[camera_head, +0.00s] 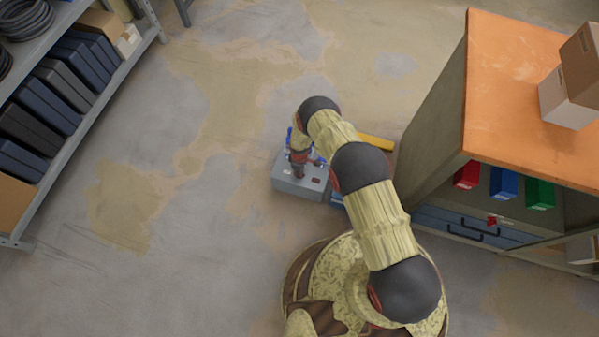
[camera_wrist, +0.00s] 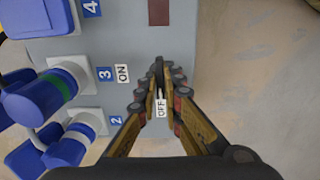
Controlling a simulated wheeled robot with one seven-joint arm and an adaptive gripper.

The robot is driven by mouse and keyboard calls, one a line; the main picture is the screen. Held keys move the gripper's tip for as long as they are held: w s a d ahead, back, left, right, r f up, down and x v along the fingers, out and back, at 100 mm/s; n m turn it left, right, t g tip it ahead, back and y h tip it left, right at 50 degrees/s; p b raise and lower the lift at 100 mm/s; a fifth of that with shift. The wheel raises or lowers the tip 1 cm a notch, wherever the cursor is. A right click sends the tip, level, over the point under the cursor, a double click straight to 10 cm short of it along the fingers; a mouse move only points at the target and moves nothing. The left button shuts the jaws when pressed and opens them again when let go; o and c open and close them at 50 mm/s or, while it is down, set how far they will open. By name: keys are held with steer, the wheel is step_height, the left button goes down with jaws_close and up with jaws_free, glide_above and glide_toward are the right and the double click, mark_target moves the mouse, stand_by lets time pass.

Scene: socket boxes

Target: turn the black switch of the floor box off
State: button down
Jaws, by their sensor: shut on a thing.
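In the head view my gripper (camera_head: 299,168) is over the box.
Blue sockets and plugs (camera_wrist: 45,100) numbered 2, 3 and 4 line the box's left side in the wrist view. A dark red patch (camera_wrist: 158,12) lies above. An orange-topped workbench (camera_head: 510,90) stands right, a shelf (camera_head: 85,110) left.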

steer(key=shift+w, duration=0.1)
steer(key=c, duration=2)
jaws_free()
steer(key=shift+o, duration=0.4)
step_height(320, 180, up, 12)
